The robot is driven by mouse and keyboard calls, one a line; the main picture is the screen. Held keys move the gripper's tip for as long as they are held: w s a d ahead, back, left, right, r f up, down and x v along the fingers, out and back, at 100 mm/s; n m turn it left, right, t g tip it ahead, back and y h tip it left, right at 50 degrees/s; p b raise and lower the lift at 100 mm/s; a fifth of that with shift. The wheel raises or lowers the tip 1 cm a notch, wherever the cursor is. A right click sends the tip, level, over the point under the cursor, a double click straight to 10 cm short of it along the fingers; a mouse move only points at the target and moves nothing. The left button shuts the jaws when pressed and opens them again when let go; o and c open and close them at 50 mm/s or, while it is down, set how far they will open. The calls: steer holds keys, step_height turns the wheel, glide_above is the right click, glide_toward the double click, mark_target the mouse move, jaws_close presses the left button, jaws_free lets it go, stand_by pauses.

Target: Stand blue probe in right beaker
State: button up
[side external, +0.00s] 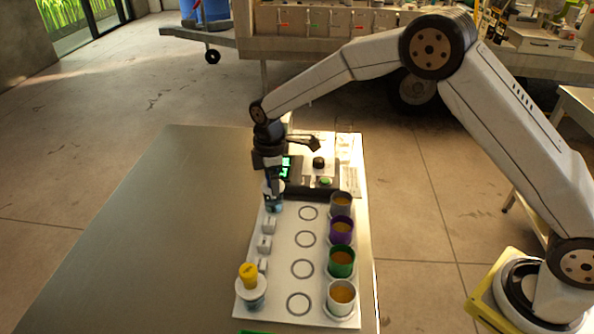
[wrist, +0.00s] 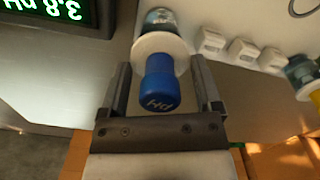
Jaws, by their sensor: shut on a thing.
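The blue probe (wrist: 162,85), with a dark blue cap and a white collar, is between the fingers of my gripper (wrist: 158,72), which is shut on it. In the side external view my gripper (side external: 272,178) points down at the far end of the white board. A clear beaker with bluish contents (side external: 275,207) is directly below it. The wrist view also shows this beaker (wrist: 162,18) beyond the collar. The collar looks at or close to its rim; I cannot tell whether it rests there. A second beaker (side external: 252,294) holds a yellow-capped probe (side external: 248,273) at the near end.
Several cups, including a purple one (side external: 341,230) and a green one (side external: 341,262), stand along the white board's right side (side external: 318,275). Small white blocks (side external: 264,244) lie between the beakers. A meter with a green display (wrist: 55,10) is beside my gripper. The table's left side is clear.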

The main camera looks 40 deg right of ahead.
steer(key=shift+f, duration=0.6)
steer(key=o, duration=1.2)
steer(key=shift+r, duration=0.15)
steer(key=shift+r, duration=5.35)
steer(key=shift+r, duration=0.1)
steer(key=shift+r, duration=4.45)
